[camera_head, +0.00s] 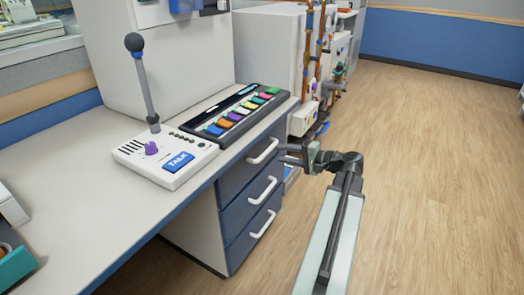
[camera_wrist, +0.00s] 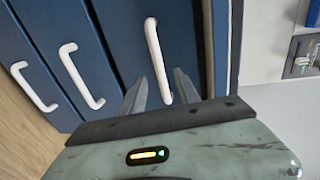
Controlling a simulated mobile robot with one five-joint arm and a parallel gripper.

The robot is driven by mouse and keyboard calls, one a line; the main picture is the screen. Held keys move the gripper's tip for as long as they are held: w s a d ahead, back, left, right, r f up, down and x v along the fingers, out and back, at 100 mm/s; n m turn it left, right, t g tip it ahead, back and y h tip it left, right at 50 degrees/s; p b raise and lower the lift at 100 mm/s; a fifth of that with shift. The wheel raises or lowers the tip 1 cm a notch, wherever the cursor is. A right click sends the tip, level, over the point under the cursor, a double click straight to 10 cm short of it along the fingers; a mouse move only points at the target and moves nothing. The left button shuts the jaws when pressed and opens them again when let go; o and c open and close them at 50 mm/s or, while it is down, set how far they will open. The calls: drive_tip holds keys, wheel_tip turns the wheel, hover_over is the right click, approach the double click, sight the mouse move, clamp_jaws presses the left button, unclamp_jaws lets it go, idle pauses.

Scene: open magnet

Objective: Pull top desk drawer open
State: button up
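The desk's top drawer (camera_head: 244,167) is blue with a white bar handle (camera_head: 264,151), and its front looks flush with the drawers below. My gripper (camera_head: 287,154) is just to the right of that handle in the head view. In the wrist view the picture is turned, and the top drawer's handle (camera_wrist: 157,55) is the rightmost of three. My gripper's two fingers (camera_wrist: 160,92) are apart, with the handle's near end showing between them. I see no clear contact with the handle.
Two lower drawers with white handles (camera_head: 263,190) (camera_head: 262,224) sit beneath. Pipework (camera_head: 310,75) stands behind the desk. The wooden floor (camera_head: 430,160) at right is clear.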

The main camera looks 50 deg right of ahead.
sight(268, 149)
drive_tip(key=b+x, duration=0.1)
drive_tip(key=x, duration=0.6)
drive_tip(key=shift+w+a+f, duration=0.1)
drive_tip(key=shift+w, duration=0.1)
clamp_jaws()
drive_tip(key=shift+s, duration=0.1)
idle(0.9)
